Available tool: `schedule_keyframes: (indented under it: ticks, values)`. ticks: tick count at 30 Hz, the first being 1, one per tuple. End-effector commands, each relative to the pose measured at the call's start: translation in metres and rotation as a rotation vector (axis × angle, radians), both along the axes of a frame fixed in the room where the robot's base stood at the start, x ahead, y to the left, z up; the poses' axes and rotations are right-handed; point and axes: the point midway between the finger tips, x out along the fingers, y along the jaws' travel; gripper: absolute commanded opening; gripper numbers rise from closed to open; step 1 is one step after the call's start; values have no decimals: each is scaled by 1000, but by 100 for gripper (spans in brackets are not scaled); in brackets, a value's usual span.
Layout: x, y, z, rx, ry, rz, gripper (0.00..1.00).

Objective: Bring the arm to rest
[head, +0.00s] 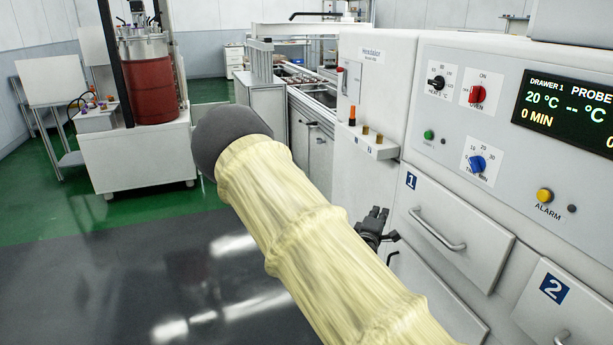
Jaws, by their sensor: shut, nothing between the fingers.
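My arm, in a pale yellow sleeve with a dark grey rounded joint, crosses the head view from the lower right to the upper middle. My gripper (377,222) is black and shows partly from behind the sleeve, right of the arm's middle. It is shut with nothing between the fingers, and it is close in front of the white cabinet. I cannot tell whether it touches the cabinet. The wrist behind it is hidden by the sleeve.
The white cabinet has drawer 1 (450,232) and drawer 2 (560,303), both closed, with protruding handles, and a control panel (480,120) above. A small shelf (362,142) juts out near the arm. A red drum (152,90) stands on a white cart (135,157). The dark floor (150,270) at left is clear.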

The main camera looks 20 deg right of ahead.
Motion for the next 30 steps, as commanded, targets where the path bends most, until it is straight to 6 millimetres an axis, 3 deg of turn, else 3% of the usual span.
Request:
schedule_keyframes:
  ticks: [5,8,11,15,21,24,30]
  values:
    - [-6,0,-9,24,11,-1,0]
    - [-21,3,-36,94,41,-2,0]
    - [-48,10,-77,211,85,-10,0]
    - [-98,30,-139,405,156,-37,0]
    - [-177,71,-212,683,253,-112,0]
    - [-221,98,-240,820,302,-165,0]
    - [-311,159,-277,1084,398,-300,0]
